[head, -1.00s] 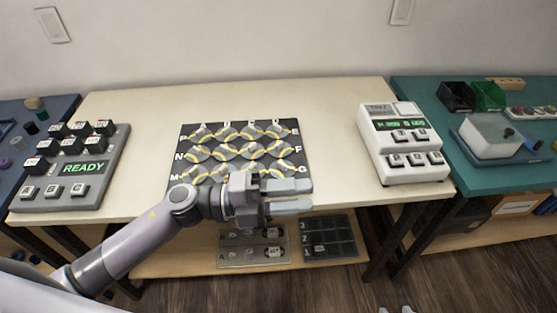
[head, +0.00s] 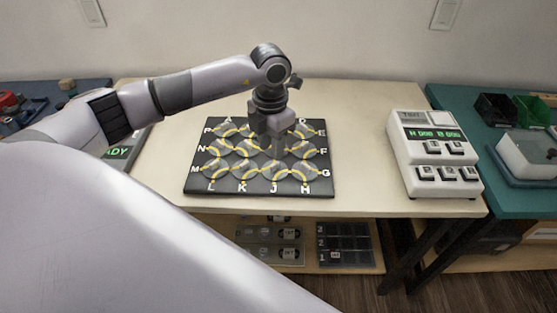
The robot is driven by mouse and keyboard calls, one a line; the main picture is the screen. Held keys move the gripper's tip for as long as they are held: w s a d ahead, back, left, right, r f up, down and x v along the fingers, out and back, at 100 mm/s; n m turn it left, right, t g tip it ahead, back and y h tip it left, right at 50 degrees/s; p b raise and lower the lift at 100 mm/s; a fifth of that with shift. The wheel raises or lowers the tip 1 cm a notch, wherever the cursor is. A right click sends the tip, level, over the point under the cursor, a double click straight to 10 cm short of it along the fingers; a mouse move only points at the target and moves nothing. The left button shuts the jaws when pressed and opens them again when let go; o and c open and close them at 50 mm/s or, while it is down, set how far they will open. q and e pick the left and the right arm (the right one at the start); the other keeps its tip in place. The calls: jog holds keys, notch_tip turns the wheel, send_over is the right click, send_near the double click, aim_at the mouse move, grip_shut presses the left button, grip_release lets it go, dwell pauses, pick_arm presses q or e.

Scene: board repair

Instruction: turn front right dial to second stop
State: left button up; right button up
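The dark board (head: 323,190) on the pale table carries rows of round grey dials with yellow bands and white letters around the edge. The front right dial (head: 304,170) sits at the board's near right corner, beside the letters G and H. Its yellow band is curved. My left gripper (head: 272,152) points down over the middle of the board, behind and left of that dial. It hides some middle and back dials. Whether its fingers touch a dial or are apart is not clear. My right gripper is not in view.
A white tester box (head: 438,172) with a green display and keys stands at the right of the table. My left arm mostly covers a grey READY panel (head: 117,153) at left. Trays (head: 345,245) lie on the shelf below. The table between board and tester is clear.

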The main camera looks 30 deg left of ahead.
aim_at(272, 166)
pick_arm(q)
notch_tip(272, 166, down, 6)
jog(key=shift+r, duration=0.15)
grip_shut()
